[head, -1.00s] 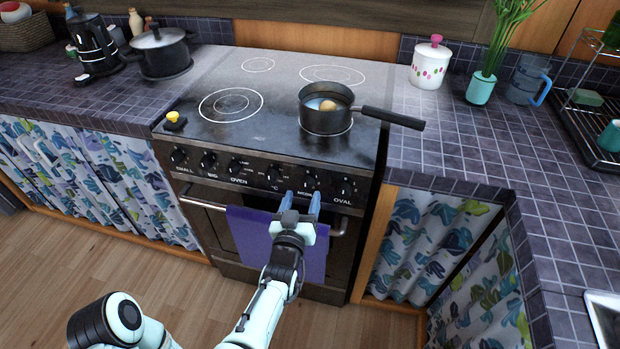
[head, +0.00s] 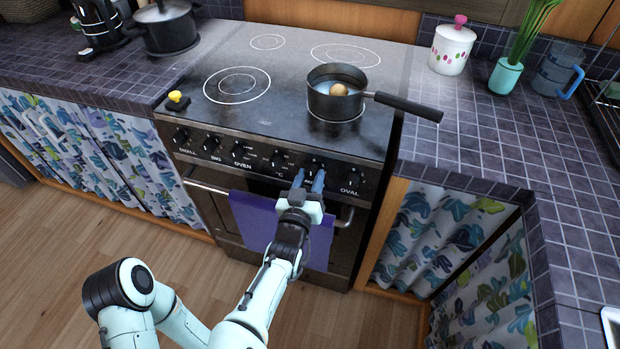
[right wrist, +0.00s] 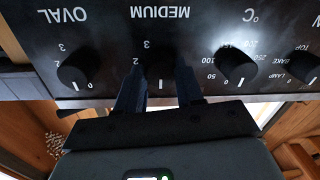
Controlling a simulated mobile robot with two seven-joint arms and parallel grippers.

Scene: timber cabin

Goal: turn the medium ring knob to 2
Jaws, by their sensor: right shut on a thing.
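The medium knob (head: 315,163) is a black round knob on the stove's front panel, between the °C knob and the oval knob. In the right wrist view, which is upside down, the medium knob (right wrist: 160,66) sits under its MEDIUM label. Its white mark points to the lower edge of that picture, like the marks on the neighbouring knobs; numbers 2 and 3 show beside it. My right gripper (head: 309,177) is at the panel, its two blue fingers on either side of the medium knob, shut on it. My left gripper is not in view.
A dark pot (head: 335,98) with an egg stands on the front right ring, its handle pointing right. The oval knob (right wrist: 75,70) and °C knob (right wrist: 238,66) flank the fingers. A purple towel (head: 253,220) hangs on the oven rail below.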

